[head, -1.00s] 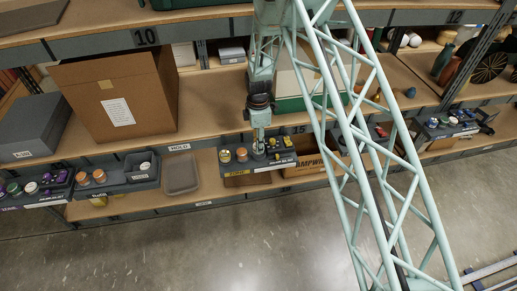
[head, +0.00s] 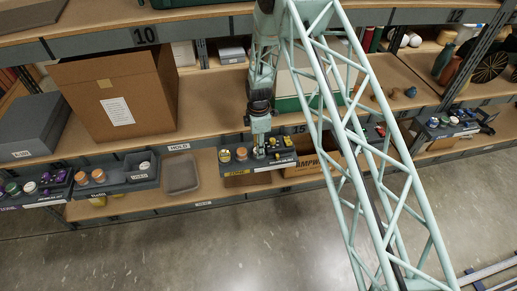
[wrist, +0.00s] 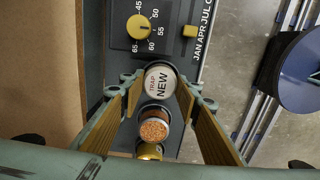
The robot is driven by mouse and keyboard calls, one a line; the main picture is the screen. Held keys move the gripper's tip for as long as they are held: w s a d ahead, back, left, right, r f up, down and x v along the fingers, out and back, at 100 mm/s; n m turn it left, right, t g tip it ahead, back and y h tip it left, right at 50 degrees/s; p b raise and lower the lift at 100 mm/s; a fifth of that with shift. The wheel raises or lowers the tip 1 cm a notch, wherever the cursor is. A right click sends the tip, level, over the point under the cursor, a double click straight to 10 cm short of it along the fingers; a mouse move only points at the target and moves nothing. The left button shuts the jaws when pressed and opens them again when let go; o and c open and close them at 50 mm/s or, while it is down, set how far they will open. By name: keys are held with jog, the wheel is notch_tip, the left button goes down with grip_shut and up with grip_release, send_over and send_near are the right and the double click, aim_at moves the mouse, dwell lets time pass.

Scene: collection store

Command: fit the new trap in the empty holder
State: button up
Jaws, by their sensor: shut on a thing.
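The new trap (wrist: 158,84) is a round piece with a white top reading "TRAP NEW", seen from above in the wrist view. My gripper (wrist: 160,98) is shut on it, with a finger on its left and right sides. In the head view my gripper (head: 260,152) points down at the dark station with a yellow label (head: 271,165) on the lower shelf. The wrist view does not show whether the trap touches the station below it. I cannot make out an empty holder; the fingers and trap cover part of the station.
A jar of orange granules (wrist: 154,128) and a yellow-topped piece (wrist: 150,150) stand close below the trap in the wrist view. A yellow dial (wrist: 144,27) and a yellow slider (wrist: 190,31) are on the station. A grey tray (head: 181,178) lies to the left.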

jog(key=shift+f, duration=0.2)
jog(key=o, duration=0.8)
jog(key=shift+r, duration=0.25)
notch_tip(320, 180, up, 12)
jog(key=p, duration=0.1)
jog(key=shift+r, duration=0.15)
dwell(0.8)
